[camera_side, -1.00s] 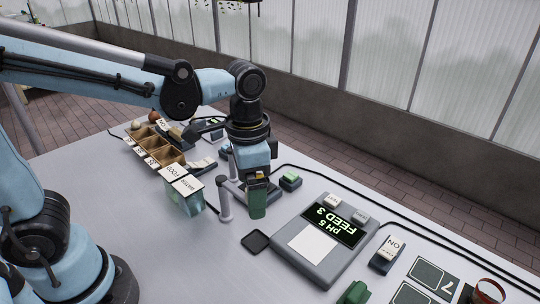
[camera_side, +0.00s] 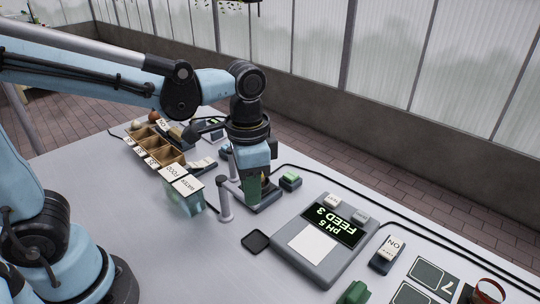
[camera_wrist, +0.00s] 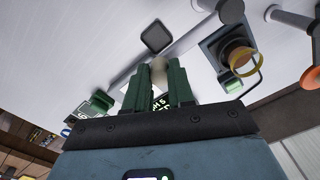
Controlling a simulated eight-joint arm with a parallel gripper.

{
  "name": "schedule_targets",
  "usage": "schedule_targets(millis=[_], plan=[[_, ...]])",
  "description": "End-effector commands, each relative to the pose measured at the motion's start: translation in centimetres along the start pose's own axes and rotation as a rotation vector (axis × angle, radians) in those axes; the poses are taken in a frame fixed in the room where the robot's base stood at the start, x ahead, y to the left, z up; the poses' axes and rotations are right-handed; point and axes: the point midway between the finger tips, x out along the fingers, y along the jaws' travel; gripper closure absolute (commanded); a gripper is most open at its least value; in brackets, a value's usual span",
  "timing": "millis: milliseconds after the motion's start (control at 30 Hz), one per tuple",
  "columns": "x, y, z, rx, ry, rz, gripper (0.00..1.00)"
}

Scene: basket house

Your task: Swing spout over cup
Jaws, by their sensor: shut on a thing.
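My gripper (camera_side: 252,194) points down near the middle of the table, its green fingers beside a grey post (camera_side: 224,200). In the wrist view the fingers (camera_wrist: 159,75) are closed around a pale rounded piece (camera_wrist: 158,66), apparently the spout's end; a thin grey bar runs from it toward the post's top (camera_wrist: 228,10). The amber cup (camera_wrist: 240,57) with a yellow rim stands on a dark square base, to the right of the fingers and apart from them. In the side view the cup (camera_side: 265,183) is partly hidden behind my fingers.
A dark square pad (camera_side: 256,241) lies in front of the post. A grey display unit (camera_side: 322,240) reads pH 5, FEED 3. A clear tank (camera_side: 185,198) stands left, with a wooden tray (camera_side: 172,156) behind it. A small green-topped box (camera_side: 290,182) and cables lie at right.

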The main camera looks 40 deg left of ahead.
Motion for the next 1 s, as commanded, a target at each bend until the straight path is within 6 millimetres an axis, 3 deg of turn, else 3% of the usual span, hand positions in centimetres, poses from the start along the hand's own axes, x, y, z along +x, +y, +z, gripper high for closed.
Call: schedule_targets(millis=[333, 1000], plan=[[0.0, -0.2, -0.2, -0.001, 0.000, -0.001, 0.87], [0.0, -2.6, -2.7, -0.002, -0.002, -0.003, 0.87]])
